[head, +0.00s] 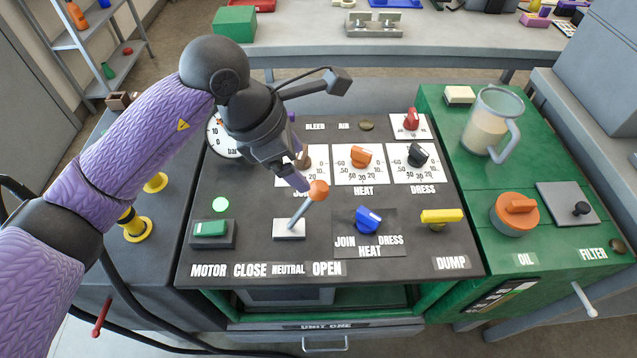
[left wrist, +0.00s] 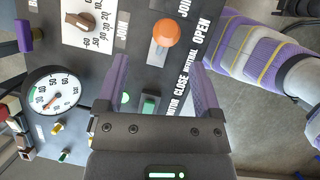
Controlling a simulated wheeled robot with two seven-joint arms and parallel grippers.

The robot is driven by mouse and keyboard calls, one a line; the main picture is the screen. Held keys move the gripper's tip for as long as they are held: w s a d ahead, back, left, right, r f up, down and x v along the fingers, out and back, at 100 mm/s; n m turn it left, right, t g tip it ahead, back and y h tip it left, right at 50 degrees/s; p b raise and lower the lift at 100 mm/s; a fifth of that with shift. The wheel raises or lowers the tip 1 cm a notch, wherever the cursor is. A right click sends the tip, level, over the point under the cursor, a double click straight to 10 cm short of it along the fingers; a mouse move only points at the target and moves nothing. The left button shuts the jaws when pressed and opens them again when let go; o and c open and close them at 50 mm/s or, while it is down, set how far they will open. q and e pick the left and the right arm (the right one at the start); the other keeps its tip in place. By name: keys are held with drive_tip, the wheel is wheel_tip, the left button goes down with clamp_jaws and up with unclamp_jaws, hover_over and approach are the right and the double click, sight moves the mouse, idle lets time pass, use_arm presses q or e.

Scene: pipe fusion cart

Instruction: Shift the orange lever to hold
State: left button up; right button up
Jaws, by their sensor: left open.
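The orange lever's round knob (head: 318,190) tops a metal stalk rising from a pale base plate on the dark panel. The stalk leans right, toward the OPEN side of the CLOSE, NEUTRAL, OPEN labels. I see no label reading hold. In the left wrist view, the orange knob (left wrist: 167,33) shows past the tips of the two spread fingers (left wrist: 160,64), with nothing held. I cannot tell whether a finger touches it. My right gripper is not in view.
A blue selector (head: 368,219), yellow dump handle (head: 441,217) and green motor button (head: 211,229) are near the lever. The orange heat dial (head: 361,157) and black dress dial (head: 418,155) are behind. A jug (head: 490,125) stands on the green right section.

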sight(321, 194)
use_arm(q)
drive_tip(key=b+x, duration=0.1)
drive_tip(key=x, duration=0.5)
drive_tip(key=b+x, duration=0.1)
drive_tip(key=x, duration=0.2)
drive_tip(key=shift+s+f+b, duration=0.3)
drive_tip(key=shift+f+b, duration=0.05)
drive_tip(key=shift+d+f, duration=0.1)
drive_tip(key=c, duration=1.1)
clamp_jaws()
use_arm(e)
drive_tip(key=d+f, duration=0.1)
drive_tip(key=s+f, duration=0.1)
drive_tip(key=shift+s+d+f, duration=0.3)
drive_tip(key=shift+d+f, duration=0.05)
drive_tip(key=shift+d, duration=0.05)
